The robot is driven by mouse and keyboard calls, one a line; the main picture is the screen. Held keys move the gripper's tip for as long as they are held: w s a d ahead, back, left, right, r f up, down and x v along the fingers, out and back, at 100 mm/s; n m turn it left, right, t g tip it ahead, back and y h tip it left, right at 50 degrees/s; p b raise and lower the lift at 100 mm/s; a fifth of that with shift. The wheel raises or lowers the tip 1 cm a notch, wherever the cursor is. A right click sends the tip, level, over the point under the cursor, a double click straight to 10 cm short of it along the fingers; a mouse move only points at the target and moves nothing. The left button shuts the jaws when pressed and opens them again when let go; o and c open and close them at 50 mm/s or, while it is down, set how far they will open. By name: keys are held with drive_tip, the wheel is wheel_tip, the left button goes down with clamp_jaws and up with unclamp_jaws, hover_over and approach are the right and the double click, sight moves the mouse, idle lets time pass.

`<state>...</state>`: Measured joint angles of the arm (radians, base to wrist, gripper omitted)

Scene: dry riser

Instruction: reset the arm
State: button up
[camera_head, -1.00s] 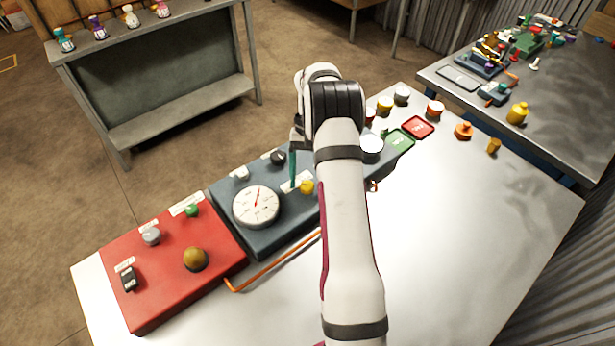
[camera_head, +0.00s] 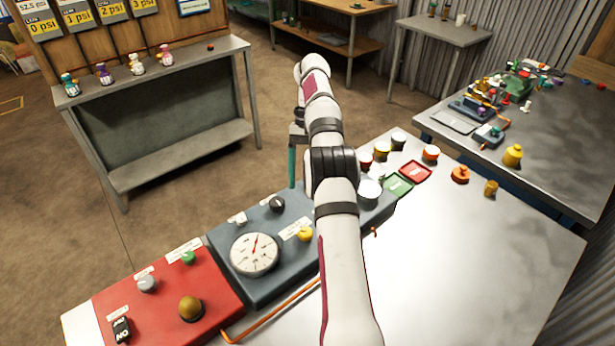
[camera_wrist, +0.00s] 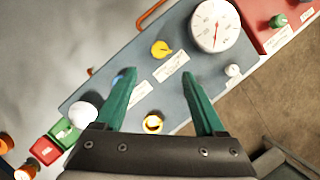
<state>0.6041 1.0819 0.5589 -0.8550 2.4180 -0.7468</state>
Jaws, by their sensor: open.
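My gripper (camera_wrist: 160,95) shows in the wrist view with its two green fingers spread apart and nothing between them. It hangs above the blue-grey panel, which has a white gauge (camera_wrist: 214,25), a yellow knob (camera_wrist: 160,49) and a small white knob (camera_wrist: 233,71). In the head view my arm reaches forward over the table, and a green finger (camera_head: 292,166) points down beyond the far edge of the blue-grey panel (camera_head: 225,237). The other finger is hidden there. The gripper is clear of the panel's knobs.
A red panel (camera_head: 150,285) with a brass dome (camera_head: 190,308) adjoins at left. A shelf with figurines (camera_head: 185,155) stands behind.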

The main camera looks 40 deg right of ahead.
drive_tip(key=s+a+r+n+h, duration=0.1)
drive_tip(key=s+a+r, duration=0.2)
drive_tip(key=a+r, duration=0.35)
drive_tip(key=s+a+r+n, duration=0.1)
drive_tip(key=s+a+r, duration=0.25)
drive_tip(key=a, duration=0.55)
drive_tip(key=s+a+f+t, duration=0.1)
drive_tip(key=s+a+f, duration=0.2)
drive_tip(key=s+a, duration=0.4)
drive_tip(key=s+a+f+n+t, duration=0.1)
drive_tip(key=s+a, duration=0.5)
drive_tip(key=s, duration=0.7)
drive_tip(key=shift+s+a+f+t, duration=0.4)
drive_tip(key=shift+f+t, duration=0.1)
drive_tip(key=shift+f, duration=0.45)
drive_tip(key=shift+w, duration=0.1)
